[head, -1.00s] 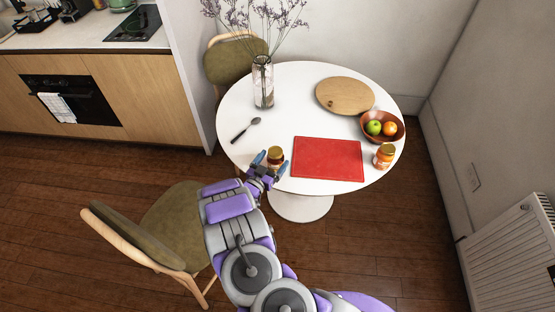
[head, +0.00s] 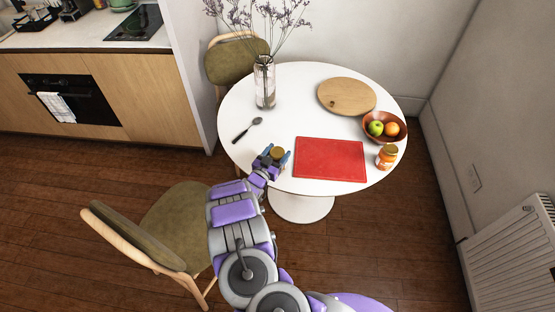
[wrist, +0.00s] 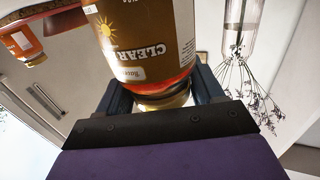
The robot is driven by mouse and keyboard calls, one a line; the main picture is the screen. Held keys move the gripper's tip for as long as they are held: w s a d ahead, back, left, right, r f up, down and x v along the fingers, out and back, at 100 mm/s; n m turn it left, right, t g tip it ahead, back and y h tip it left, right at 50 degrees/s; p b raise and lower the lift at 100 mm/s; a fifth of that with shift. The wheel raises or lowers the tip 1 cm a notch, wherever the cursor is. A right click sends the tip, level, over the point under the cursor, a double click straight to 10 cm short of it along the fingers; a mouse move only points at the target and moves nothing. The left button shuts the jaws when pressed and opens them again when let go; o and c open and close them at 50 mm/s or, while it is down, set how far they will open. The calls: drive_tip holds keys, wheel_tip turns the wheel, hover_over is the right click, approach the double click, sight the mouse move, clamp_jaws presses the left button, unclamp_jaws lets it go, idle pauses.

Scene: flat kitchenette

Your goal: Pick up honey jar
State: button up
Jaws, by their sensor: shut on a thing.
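A jar with a gold lid (head: 277,153) is between the fingers of my gripper (head: 272,157), at the front left part of the round white table. In the wrist view its brown label (wrist: 150,40) fills the upper middle, with a sun drawing and lettering that appears upside down. My gripper is shut on this jar. Whether its base touches the table is hidden. A second jar (head: 387,156), with an orange label and gold lid, stands right of the red board. It also shows in the wrist view (wrist: 25,40).
A red cutting board (head: 328,159) lies just right of my gripper on the white table (head: 300,105). A glass vase (head: 265,85), a spoon (head: 246,131), a round wooden board (head: 346,96) and a fruit bowl (head: 400,136) are also there. A chair (head: 165,235) stands at left.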

drive_tip(key=shift+a+f, duration=0.1)
drive_tip(key=shift+a, duration=0.2)
drive_tip(key=shift+c, duration=1.4)
drive_tip(key=shift+d, duration=0.35)
drive_tip(key=c, duration=0.5)
